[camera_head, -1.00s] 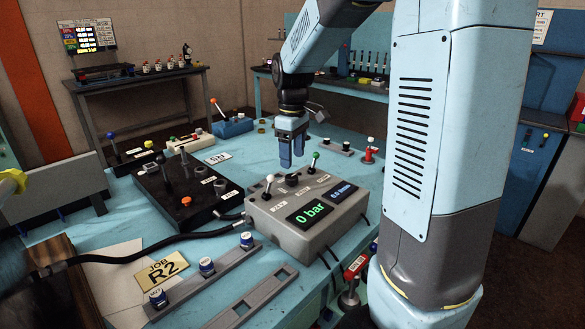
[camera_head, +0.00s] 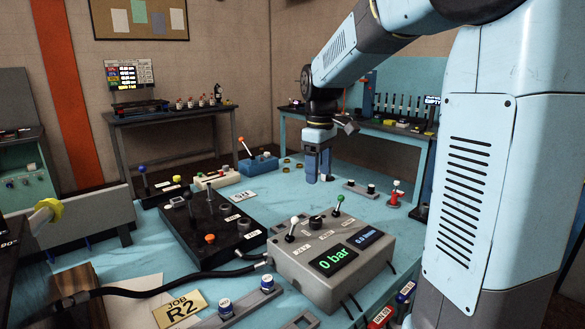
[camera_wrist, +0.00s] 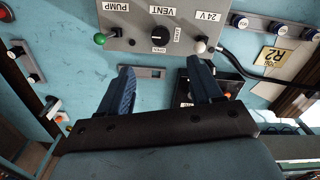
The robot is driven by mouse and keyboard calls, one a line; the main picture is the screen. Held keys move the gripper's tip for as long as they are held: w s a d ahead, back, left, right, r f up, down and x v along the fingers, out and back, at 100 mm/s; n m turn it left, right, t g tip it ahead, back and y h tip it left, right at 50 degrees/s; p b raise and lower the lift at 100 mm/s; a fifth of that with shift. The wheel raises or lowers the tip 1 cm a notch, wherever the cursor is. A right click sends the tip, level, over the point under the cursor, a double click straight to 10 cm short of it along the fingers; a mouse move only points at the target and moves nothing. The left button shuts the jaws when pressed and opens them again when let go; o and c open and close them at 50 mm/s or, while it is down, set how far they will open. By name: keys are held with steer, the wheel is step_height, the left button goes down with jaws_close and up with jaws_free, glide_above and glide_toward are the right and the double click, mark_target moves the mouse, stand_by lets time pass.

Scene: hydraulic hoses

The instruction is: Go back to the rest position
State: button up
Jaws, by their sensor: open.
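My gripper (camera_head: 318,165) is open and empty, its fingers pointing down above the blue table (camera_head: 352,215), behind the grey control box (camera_head: 330,255) in the head view. In the wrist view, the open fingers (camera_wrist: 165,90) show with nothing between them. The box also shows in the wrist view (camera_wrist: 160,38), with a green-tipped PUMP lever, a black VENT knob in the middle and a white-tipped 24 V lever. Its display reads 0 bar. My gripper is apart from the box.
A black lever panel (camera_head: 215,260) with a hose lies left of the box. A yellow JOB R2 card (camera_head: 180,309) lies in front. A blue lever unit (camera_head: 258,164) stands behind. Workbenches line the back walls.

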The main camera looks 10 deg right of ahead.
steer(key=s+d+r+m+t, duration=0.1)
steer(key=s+m+t, duration=0.4)
steer(key=s, duration=1.8)
steer(key=m, duration=0.3)
steer(key=shift+m+t, duration=0.3)
steer(key=shift+m, duration=0.1)
